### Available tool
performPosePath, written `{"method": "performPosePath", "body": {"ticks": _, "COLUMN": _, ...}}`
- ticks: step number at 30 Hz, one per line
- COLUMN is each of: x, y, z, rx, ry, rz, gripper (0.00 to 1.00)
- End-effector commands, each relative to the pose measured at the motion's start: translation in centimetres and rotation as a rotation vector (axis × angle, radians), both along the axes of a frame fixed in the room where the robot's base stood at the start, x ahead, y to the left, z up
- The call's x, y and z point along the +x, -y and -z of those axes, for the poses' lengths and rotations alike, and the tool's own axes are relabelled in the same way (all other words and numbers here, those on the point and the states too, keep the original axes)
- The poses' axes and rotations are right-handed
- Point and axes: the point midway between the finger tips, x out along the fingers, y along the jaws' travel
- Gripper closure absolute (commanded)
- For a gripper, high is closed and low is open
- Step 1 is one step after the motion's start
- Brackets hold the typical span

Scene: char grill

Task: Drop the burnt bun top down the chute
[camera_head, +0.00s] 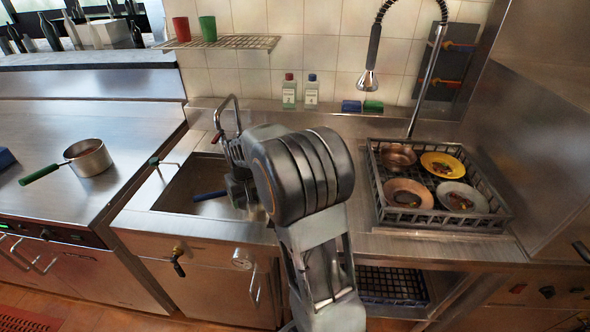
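I see no burnt bun top and no chute that I can make out in the head view. My gripper (240,188) is partly hidden behind my own arm's thick dark joint. It hangs over the right side of the sink basin (172,192). I cannot make out its fingertips, whether they are apart, or whether anything is between them.
A pot (88,157) with a green handle stands on the steel counter at left. A dish rack (455,222) with several food-soiled dishes stands at right. A blue item (209,196) lies in the sink. A spray tap (368,82) hangs above the right counter.

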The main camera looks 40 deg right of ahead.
Motion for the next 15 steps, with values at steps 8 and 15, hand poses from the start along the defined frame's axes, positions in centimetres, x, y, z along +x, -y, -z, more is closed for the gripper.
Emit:
{"method": "performPosePath", "body": {"ticks": 8, "x": -4.3, "y": 9.4, "z": -3.4, "rx": 0.001, "ry": 0.008, "rz": -0.192, "gripper": 0.51}}
{"method": "performPosePath", "body": {"ticks": 15, "x": -6.4, "y": 12.5, "z": -4.1, "rx": -0.004, "ry": 0.017, "rz": -0.279, "gripper": 0.51}}
